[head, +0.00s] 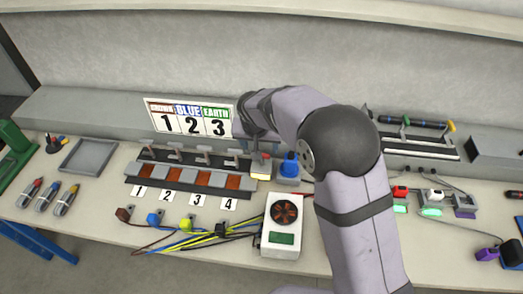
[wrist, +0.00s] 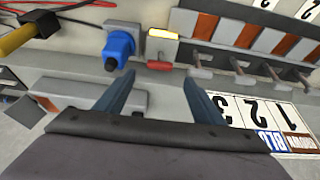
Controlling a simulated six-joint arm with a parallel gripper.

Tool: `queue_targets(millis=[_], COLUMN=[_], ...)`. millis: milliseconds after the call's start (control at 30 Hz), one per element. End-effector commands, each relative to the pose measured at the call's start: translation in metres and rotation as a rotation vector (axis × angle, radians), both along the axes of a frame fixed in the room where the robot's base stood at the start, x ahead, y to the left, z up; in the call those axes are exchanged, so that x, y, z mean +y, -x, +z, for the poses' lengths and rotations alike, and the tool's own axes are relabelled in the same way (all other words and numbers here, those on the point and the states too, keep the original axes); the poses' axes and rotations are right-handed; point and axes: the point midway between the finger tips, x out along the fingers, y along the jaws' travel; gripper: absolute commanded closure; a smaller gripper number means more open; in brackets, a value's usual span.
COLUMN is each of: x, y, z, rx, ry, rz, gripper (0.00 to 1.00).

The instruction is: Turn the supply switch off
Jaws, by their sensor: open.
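The supply switch looks to be the small grey unit with a red-tipped lever and a lit yellow panel (head: 260,177), right of the row of numbered levers. In the wrist view its lit panel (wrist: 162,34) and red handle (wrist: 159,66) show at top centre. My gripper (wrist: 160,84) is open and empty, its two blue-grey fingers spread wide. The red handle lies ahead of the gap between the fingertips and looks apart from them. In the head view my arm hides most of the gripper, above and behind the switch.
A blue plug connector (head: 289,166) stands close to the right of the switch. Several numbered levers (head: 203,157) stand to its left, before a colour-and-number sign (head: 188,118). A white fan unit (head: 281,226) and loose cables (head: 200,236) lie in front.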

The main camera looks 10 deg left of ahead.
Motion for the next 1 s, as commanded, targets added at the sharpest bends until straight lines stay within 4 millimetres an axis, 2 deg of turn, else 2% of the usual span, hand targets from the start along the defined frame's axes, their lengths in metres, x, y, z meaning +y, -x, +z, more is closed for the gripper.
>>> queue_targets(millis=[267, 700, 1000], x=[0.000, -0.001, -0.001], y=[-0.004, -0.022, -0.028], z=[-0.008, -0.052, -0.067], rx=[0.001, 0.001, 0.000], ry=[0.001, 0.001, 0.000], rz=[-0.001, 0.000, -0.001], gripper=[0.38, 0.38, 0.38])
